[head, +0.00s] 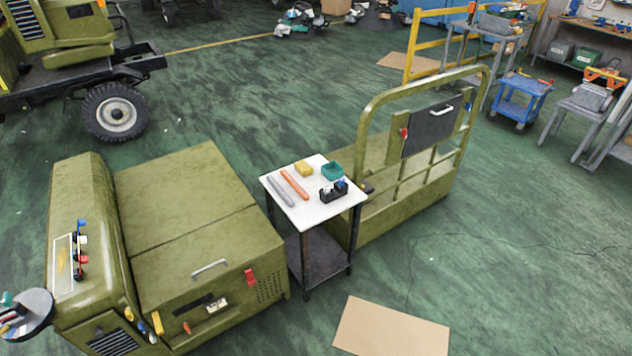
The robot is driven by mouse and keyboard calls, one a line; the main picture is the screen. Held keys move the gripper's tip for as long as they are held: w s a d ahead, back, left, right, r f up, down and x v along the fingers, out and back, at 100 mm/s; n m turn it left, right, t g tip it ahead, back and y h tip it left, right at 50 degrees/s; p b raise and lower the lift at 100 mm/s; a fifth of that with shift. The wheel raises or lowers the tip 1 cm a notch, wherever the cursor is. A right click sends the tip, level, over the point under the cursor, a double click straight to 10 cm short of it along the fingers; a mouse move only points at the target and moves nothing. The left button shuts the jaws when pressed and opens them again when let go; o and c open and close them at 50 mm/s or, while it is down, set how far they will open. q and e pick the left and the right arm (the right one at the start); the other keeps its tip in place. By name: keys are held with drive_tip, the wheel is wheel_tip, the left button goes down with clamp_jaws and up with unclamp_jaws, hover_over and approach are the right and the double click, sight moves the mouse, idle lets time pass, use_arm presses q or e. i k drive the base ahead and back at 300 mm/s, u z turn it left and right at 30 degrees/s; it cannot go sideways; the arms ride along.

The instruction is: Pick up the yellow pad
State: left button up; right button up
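The yellow pad (304,168) is a small yellow block. It lies near the back edge of a small white-topped table (318,214) in the middle of the head view. A teal tray (332,170) is just to its right. A grey rod (278,190) and an orange rod (294,184) lie to its left and front. A black holder (333,192) with a blue item stands in front of the tray. Neither of my grippers is in view.
A green machine body (190,215) stands close on the table's left, and a green railed frame (400,190) on its right. A cardboard sheet (390,328) lies on the floor in front. A blue cart (520,100) stands farther back right. Open green floor lies at the right.

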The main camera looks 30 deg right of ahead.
sight(303, 169)
drive_tip(key=k, duration=0.2)
drive_tip(key=z, duration=1.8)
drive_tip(key=i, duration=3.55)
drive_tip(key=u, duration=3.4)
